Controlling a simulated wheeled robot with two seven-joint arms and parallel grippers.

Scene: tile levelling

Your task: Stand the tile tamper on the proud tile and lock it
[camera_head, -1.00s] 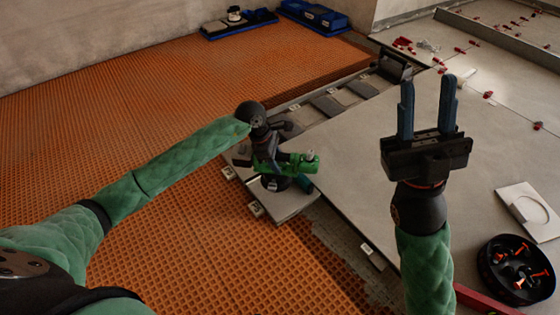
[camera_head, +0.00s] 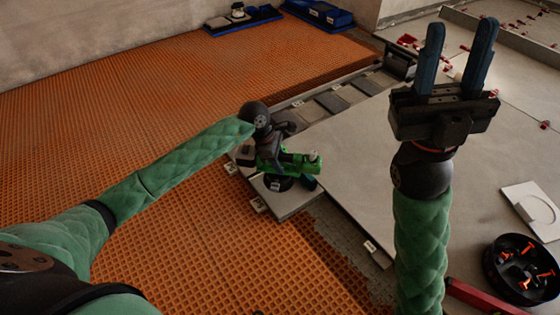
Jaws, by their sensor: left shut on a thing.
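The tile tamper (camera_head: 296,162), a green tool with a dark round suction base, stands over a small grey tile (camera_head: 291,204) at the edge of the tiled floor. My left gripper (camera_head: 274,158) is shut on the tamper; its fingers are mostly hidden behind the wrist and the tool. I cannot tell whether the base touches the tile or whether the tile sits proud. My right gripper (camera_head: 454,62) is raised at the right with its two blue fingers apart, open and empty.
Orange matting (camera_head: 150,90) covers the floor at left. A large grey tile (camera_head: 370,150) lies right of the tamper. A black round bucket (camera_head: 521,270) with orange-handled pieces and a white plate (camera_head: 530,205) are at right. Blue trays (camera_head: 318,13) stand at the back.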

